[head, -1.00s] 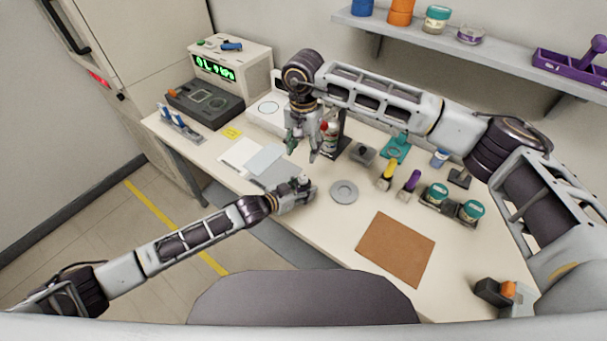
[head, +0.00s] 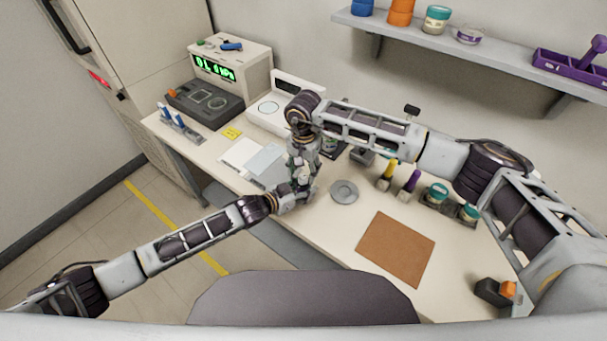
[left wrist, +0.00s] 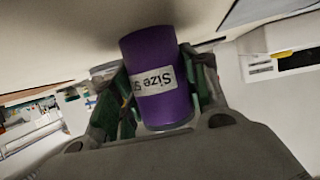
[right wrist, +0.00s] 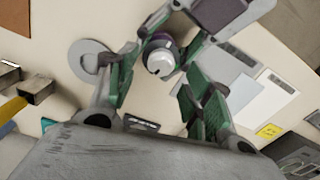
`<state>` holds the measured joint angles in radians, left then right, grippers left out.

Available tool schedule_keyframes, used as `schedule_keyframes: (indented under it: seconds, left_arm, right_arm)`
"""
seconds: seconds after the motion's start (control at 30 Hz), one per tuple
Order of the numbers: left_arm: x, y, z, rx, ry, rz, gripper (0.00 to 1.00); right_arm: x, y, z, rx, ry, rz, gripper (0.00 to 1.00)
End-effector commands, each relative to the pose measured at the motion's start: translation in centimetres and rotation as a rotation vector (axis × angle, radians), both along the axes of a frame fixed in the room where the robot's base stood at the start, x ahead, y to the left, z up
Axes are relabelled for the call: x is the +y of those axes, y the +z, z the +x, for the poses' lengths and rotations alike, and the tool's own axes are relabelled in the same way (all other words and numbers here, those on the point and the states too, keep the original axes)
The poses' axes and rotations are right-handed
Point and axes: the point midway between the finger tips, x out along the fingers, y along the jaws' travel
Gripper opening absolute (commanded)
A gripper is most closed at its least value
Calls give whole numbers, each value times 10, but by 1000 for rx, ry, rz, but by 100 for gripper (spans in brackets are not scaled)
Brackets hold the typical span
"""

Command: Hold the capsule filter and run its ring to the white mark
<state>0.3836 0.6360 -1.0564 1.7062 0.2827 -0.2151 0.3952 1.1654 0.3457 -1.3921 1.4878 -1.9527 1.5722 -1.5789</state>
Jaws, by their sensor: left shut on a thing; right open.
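The capsule filter (left wrist: 155,60) is a purple cylinder with a white label reading "Size" upside down in the left wrist view. My left gripper (head: 298,192) is shut on it and holds it above the front of the table. In the right wrist view the capsule's pale grey top (right wrist: 160,60) shows end-on, with a purple band around it. My right gripper (right wrist: 170,45) is open, its fingers on either side of that top; contact cannot be told. In the head view my right gripper (head: 303,162) is directly above my left one. I cannot make out the white mark.
A grey disc (head: 344,191) lies right of the grippers, and a brown mat (head: 396,249) lies nearer. Pale sheets (head: 262,165) lie to the left. A yellow-topped item (head: 387,176), a purple-topped item (head: 409,184) and teal-lidded jars (head: 436,194) stand to the right.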

Motion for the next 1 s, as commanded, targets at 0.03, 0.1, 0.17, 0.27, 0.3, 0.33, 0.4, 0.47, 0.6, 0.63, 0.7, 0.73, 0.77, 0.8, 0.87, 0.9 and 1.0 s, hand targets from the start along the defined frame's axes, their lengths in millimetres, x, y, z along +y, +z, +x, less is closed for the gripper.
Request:
schedule_keyframes:
  seconds: [0.03, 0.1, 0.17, 0.27, 0.3, 0.33, 0.4, 0.47, 0.6, 0.63, 0.7, 0.73, 0.77, 0.8, 0.87, 0.9, 1.0]
  left_arm:
    - [0, 0, 0, 0, 0, 0, 0]
    - [0, 0, 0, 0, 0, 0, 0]
    - [0, 0, 0, 0, 0, 0, 0]
    - [0, 0, 0, 0, 0, 0, 0]
    - [0, 0, 0, 0, 0, 0, 0]
    - [0, 0, 0, 0, 0, 0, 0]
    - [0, 0, 0, 0, 0, 0, 0]
    - [0, 0, 0, 0, 0, 0, 0]
    - [0, 0, 0, 0, 0, 0, 0]
    - [0, 0, 0, 0, 0, 0, 0]
    - [0, 0, 0, 0, 0, 0, 0]
    - [0, 0, 0, 0, 0, 0, 0]
    - [0, 0, 0, 0, 0, 0, 0]
    - [0, 0, 0, 0, 0, 0, 0]
    - [0, 0, 0, 0, 0, 0, 0]
    - [0, 0, 0, 0, 0, 0, 0]
    - [0, 0, 0, 0, 0, 0, 0]
  right_arm:
    - [0, -6, 0, 2, -1, 1, 51]
    - [0, -13, -1, 3, -1, 0, 51]
    - [0, -17, 0, 1, 0, 0, 51]
    - [0, -22, 0, 0, 0, 0, 51]
    - [0, -23, 0, 0, 0, 0, 51]
    - [0, -24, 0, 0, 0, 0, 51]
    - [0, -24, 0, 0, 0, 0, 51]
    - [0, -25, 0, 0, 0, 0, 51]
    - [0, -24, 0, 0, 0, 0, 51]
    - [0, -24, 0, 0, 0, 0, 51]
    - [0, -24, 0, 0, 0, 0, 42]
    - [0, -24, 0, 0, 0, 0, 38]
    - [0, -24, 0, 0, 0, 0, 34]
    - [0, -24, 0, 0, 0, 0, 29]
    - [0, -24, 0, 0, 0, 0, 22]
    - [0, -24, 0, 0, 0, 0, 16]
    - [0, -24, 0, 0, 0, 0, 6]
